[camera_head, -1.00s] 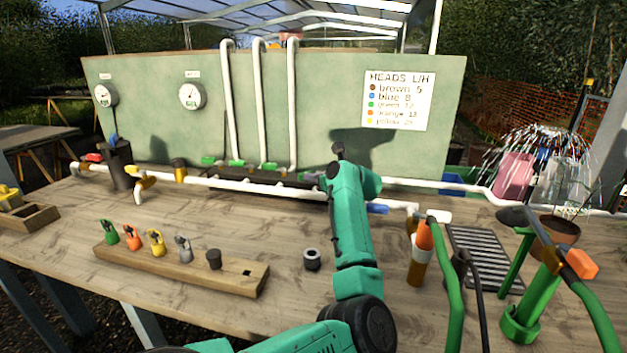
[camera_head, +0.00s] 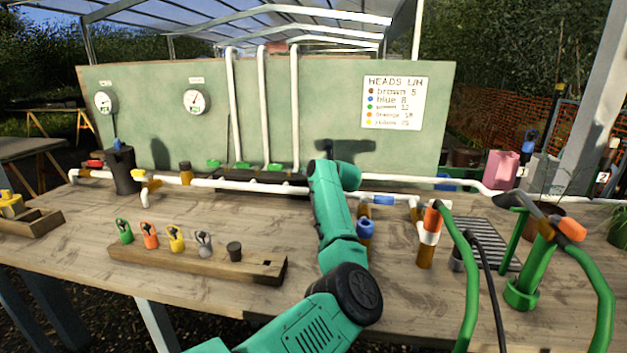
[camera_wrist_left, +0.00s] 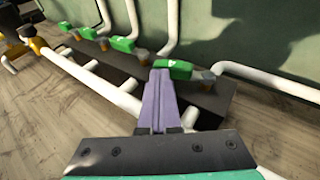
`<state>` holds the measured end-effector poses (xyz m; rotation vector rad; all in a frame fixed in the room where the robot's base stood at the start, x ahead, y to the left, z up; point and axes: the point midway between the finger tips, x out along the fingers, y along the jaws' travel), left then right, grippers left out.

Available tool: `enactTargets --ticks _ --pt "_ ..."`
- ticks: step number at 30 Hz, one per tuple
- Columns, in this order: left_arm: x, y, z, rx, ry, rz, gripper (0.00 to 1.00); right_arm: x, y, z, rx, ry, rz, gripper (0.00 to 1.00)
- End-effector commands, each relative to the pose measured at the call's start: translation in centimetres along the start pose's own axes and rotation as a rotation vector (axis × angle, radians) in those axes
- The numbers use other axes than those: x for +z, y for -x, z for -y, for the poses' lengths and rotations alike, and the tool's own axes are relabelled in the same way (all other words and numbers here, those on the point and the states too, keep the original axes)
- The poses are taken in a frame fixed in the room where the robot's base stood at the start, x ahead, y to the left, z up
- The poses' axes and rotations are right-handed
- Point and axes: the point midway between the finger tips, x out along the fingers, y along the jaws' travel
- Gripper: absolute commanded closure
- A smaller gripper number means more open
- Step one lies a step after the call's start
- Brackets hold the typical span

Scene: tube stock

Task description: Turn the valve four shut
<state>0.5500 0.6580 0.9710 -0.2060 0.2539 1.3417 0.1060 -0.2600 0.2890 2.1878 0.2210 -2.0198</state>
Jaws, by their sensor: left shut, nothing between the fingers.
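In the left wrist view a row of green valve handles runs along a dark manifold block (camera_wrist_left: 205,97). The nearest, on the right end, is the fourth handle (camera_wrist_left: 177,68); it lies roughly sideways in the picture. My left gripper (camera_wrist_left: 160,78) has its fingers shut together, with the tips at the left end of this handle; whether they touch it I cannot tell. In the head view three green handles show, the third (camera_head: 274,167) nearest my arm. My left arm hides the fourth handle and the left gripper there. My right gripper is out of view.
A white pipe (camera_head: 430,182) runs along the green back board (camera_head: 140,118). A wooden block (camera_head: 190,266) with coloured heads stands in front. Several sprinkler parts and green hoses (camera_head: 465,265) stand at the right. Bare table lies left of the block.

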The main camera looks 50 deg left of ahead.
Motion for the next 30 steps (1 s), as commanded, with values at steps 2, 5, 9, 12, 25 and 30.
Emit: enactTargets --ticks 2,5,9,12,25,30 --pt "-0.2 -0.4 -0.1 -0.001 0.001 -0.002 1.0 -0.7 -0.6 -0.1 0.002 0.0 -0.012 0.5" --pt "0.0 -0.8 -0.3 0.0 0.0 -0.002 1.0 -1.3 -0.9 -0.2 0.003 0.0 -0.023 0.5" --pt "0.2 -1.1 -0.3 0.0 0.001 -0.001 1.0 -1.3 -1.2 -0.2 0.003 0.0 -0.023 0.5" --pt "0.2 -1.1 -0.3 -0.001 0.0 -0.001 1.0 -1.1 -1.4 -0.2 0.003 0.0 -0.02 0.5" --pt "0.3 -1.3 -0.4 0.0 0.0 -0.001 1.0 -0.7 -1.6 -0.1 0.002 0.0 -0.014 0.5" --pt "0.3 -1.2 -0.3 0.0 0.0 -0.001 1.0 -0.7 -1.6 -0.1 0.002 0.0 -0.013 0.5"
